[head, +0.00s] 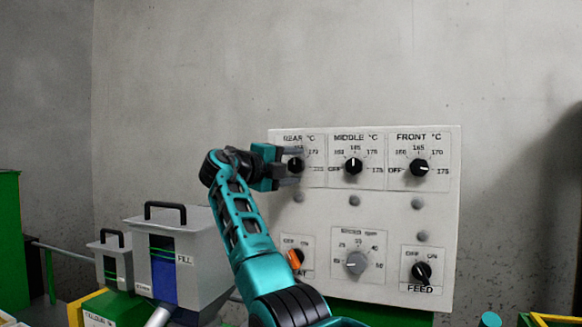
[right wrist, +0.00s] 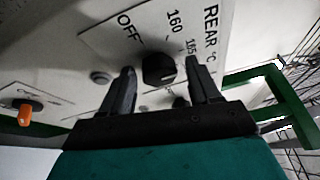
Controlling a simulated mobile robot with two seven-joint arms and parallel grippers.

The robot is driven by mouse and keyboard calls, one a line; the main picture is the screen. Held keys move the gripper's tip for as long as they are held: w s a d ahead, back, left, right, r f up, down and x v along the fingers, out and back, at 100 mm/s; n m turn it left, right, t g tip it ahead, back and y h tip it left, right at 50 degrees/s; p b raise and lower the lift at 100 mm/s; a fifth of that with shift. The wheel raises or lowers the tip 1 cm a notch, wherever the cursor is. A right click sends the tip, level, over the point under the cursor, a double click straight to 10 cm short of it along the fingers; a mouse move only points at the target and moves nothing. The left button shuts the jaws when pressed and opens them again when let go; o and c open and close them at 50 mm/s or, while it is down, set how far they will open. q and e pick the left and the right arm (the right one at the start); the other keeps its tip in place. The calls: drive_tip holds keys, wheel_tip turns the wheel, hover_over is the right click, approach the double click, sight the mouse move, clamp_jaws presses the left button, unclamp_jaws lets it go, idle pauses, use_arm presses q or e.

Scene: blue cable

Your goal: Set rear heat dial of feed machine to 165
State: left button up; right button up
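The rear heat dial (head: 296,164) is a black knob at the upper left of the white control panel (head: 330,214). My right gripper (head: 291,167) is open at this dial, one finger above and one below it in the head view. In the right wrist view the dial (right wrist: 159,69) sits between the two spread fingertips, with a visible gap on each side. The labels OFF, 160 and 165 show around it. The dial's pointer is too unclear to read, and part of its scale is hidden by the gripper. My left gripper is not in view.
The middle dial (head: 353,166) and front dial (head: 419,168) are to the right. Below are an orange switch (head: 297,261), a grey speed dial (head: 356,262) and the feed switch (head: 421,271). A grey fill hopper (head: 205,250) stands left of my arm.

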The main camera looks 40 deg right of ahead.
drive_tip(key=shift+a, duration=0.25)
drive_tip(key=a, duration=0.4)
drive_tip(key=a+b, duration=0.1)
drive_tip(key=a, duration=0.3)
drive_tip(key=s+a+b, duration=0.1)
drive_tip(key=a, duration=0.3)
drive_tip(key=shift+a, duration=0.2)
drive_tip(key=shift+f, duration=0.1)
